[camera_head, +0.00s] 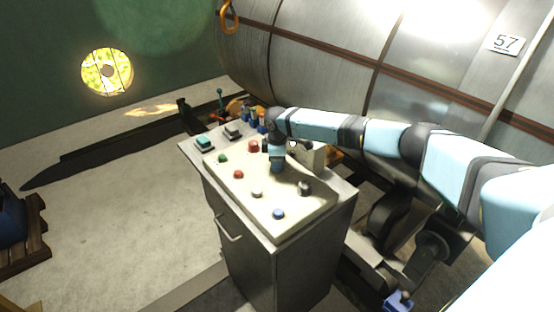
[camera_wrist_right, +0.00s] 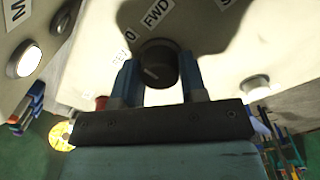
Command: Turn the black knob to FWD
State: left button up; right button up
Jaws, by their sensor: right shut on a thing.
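The black knob (camera_wrist_right: 160,65) sits on the pale panel of the control cabinet (camera_head: 225,187). In the right wrist view, the labels FWD (camera_wrist_right: 157,14) and 0 (camera_wrist_right: 130,35) and a partly hidden third label lie around its far and left side. A short pale mark shows on the knob's face; I cannot tell exactly which label it points to. My right gripper (camera_wrist_right: 160,84) is shut on the knob, with one blue finger on each side. In the head view my right gripper (camera_head: 277,165) reaches down to the panel and hides the knob. My left gripper is not in view.
Near the gripper are a red button (camera_head: 238,174), a white button (camera_head: 257,193), a blue button (camera_head: 278,213) and a dark knob (camera_head: 304,188). A large metal tank (camera_head: 330,60) stands behind the cabinet. The floor (camera_head: 120,200) to the left is mostly clear.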

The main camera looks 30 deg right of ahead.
jog(key=m+p, duration=0.4)
jog(key=p, duration=0.1)
jog(key=shift+r+m, duration=0.2)
jog(key=shift+m, duration=0.1)
jog(key=shift+m+p, duration=0.7)
jog(key=shift+p, duration=0.1)
jog(key=shift+f+m+p, duration=0.15)
jog(key=shift+m+p, duration=0.45)
jog(key=shift+m, duration=0.6)
jog(key=o, duration=0.9)
jog(key=r, duration=0.9)
jog(key=r+b, duration=0.1)
jog(key=r, duration=0.3)
jog(key=shift+a+r, duration=0.25)
jog(key=shift+r, duration=0.15)
